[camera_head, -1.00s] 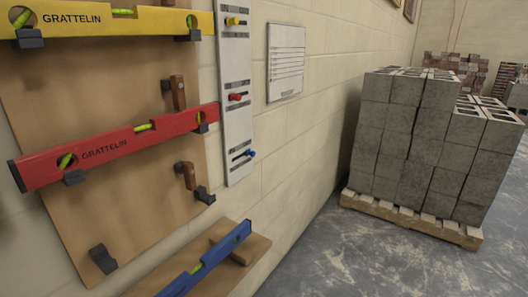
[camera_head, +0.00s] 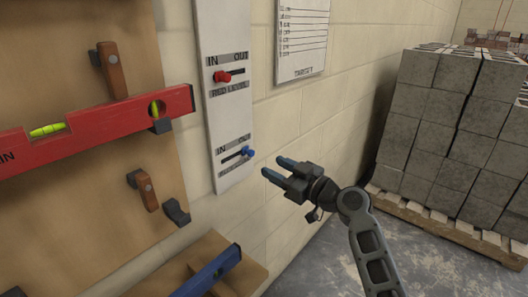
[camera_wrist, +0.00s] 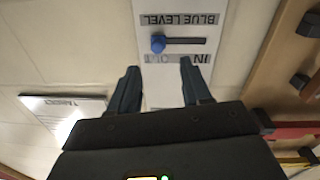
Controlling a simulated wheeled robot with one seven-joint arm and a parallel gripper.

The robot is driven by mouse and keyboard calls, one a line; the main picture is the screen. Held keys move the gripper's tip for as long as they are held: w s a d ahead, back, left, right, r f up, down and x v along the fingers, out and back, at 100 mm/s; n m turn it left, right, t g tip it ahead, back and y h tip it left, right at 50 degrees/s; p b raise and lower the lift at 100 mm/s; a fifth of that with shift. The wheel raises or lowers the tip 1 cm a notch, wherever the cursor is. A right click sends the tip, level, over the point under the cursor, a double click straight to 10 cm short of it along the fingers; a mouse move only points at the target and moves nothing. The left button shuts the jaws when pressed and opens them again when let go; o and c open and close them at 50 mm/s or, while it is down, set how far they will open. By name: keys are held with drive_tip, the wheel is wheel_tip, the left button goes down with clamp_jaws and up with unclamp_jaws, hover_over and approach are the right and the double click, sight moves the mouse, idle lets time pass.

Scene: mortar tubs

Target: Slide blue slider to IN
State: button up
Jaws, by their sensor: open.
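The blue slider (camera_head: 248,152) is a small round knob on the white board (camera_head: 230,120). It sits at the right end of its slot, on the OUT side. My gripper (camera_head: 272,166) is open and empty, a little right of and below the knob, in front of the wall. The wrist view shows the board upside down, with the blue slider (camera_wrist: 158,43) at the left end of the slot near the OUT label. It lies just beyond and between the two open fingertips (camera_wrist: 159,66), with no contact visible. The IN label (camera_wrist: 196,58) is partly covered by a finger.
The red slider (camera_head: 223,77) is higher on the board, between IN and OUT labels. A red level (camera_head: 95,128) hangs on the wooden panel to the left. A blue level (camera_head: 212,272) lies below. Grey blocks (camera_head: 440,120) stand on a pallet to the right.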

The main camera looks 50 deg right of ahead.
sight(252, 154)
drive_tip(key=w, duration=0.2)
drive_tip(key=w+p, duration=0.1)
drive_tip(key=w, duration=0.5)
drive_tip(key=shift+d+r, duration=0.2)
drive_tip(key=shift+d, duration=0.15)
clamp_jaws()
drive_tip(key=shift+a, duration=0.1)
